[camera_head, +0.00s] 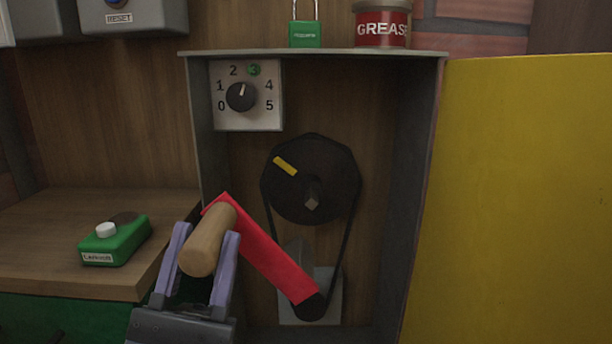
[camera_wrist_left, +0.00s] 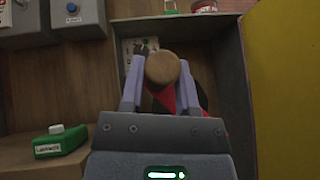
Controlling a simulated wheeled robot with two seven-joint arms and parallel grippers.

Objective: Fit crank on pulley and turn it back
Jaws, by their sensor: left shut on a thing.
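The crank is a red bar (camera_head: 265,253) with a wooden handle (camera_head: 208,240). My left gripper (camera_head: 206,235) is shut on the handle, which lies between its two pale fingers; this also shows in the left wrist view (camera_wrist_left: 162,72). The bar slopes down and right in front of the open box, its lower end over a small black round part. The large black pulley (camera_head: 300,165) has a yellow mark (camera_head: 285,166) at upper left and a square shaft stub (camera_head: 312,201), uncovered and above the bar's lower end. My right gripper is not in view.
The grey box (camera_head: 420,150) has side walls around the pulley and belt. A dial panel (camera_head: 247,95) is at its upper left. A yellow door (camera_head: 530,200) stands at right. A green lockout box (camera_head: 117,240) sits on the wooden ledge (camera_head: 50,275). A grease tin (camera_head: 382,25) and green padlock (camera_head: 304,35) are on top.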

